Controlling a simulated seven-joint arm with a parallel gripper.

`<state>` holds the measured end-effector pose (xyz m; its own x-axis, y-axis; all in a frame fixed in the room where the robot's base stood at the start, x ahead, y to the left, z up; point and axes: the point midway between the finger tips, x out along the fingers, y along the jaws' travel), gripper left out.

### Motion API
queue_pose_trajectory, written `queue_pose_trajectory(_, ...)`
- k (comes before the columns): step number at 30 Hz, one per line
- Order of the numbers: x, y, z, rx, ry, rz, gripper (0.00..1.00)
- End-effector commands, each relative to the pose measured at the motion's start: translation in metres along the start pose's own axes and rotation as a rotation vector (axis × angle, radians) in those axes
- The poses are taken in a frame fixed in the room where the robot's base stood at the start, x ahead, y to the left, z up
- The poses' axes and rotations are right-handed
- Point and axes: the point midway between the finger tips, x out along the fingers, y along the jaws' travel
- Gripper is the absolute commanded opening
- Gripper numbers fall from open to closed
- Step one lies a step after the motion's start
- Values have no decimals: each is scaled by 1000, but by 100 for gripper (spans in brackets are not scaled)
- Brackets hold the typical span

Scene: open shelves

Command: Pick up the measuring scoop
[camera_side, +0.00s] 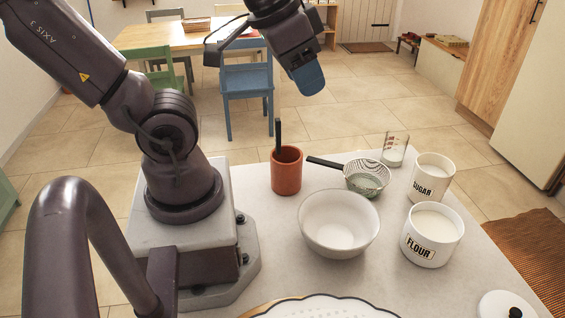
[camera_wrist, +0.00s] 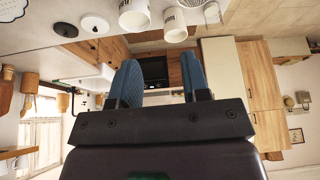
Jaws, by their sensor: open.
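I cannot make out a measuring scoop for sure in either view. A dark upright handle (camera_side: 278,131) sticks up out of a terracotta pot (camera_side: 286,176); what it belongs to is hidden inside the pot. White canisters marked FLOUR (camera_side: 428,250) and SUGAR (camera_side: 428,186) stand at the right of the counter, both with white contents showing. My gripper (camera_side: 308,80) is high above and beyond the counter, apart from everything on it. In the wrist view my gripper (camera_wrist: 158,70) has its two blue fingers apart with nothing between them.
A white bowl (camera_side: 339,232), a strainer (camera_side: 367,180) with a dark handle and a measuring glass (camera_side: 394,152) stand on the counter (camera_side: 280,268). A gold-rimmed plate (camera_side: 320,308) and a knobbed lid (camera_side: 497,306) lie at the near edge. A blue chair (camera_side: 247,88) stands beyond.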

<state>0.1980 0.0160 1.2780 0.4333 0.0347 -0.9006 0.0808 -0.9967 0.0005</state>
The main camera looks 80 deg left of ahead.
Motion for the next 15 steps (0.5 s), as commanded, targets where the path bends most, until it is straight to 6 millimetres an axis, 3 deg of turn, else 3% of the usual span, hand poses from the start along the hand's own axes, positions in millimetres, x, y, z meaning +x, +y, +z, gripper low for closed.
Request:
queue_pose_trajectory(3, 18, -33, -1, -122, -101, -58, 43)
queue_pose_trajectory(5, 28, -53, 0, -108, -163, -76, 43)
queue_pose_trajectory(15, 62, -133, 21, 457, -391, 54, 43)
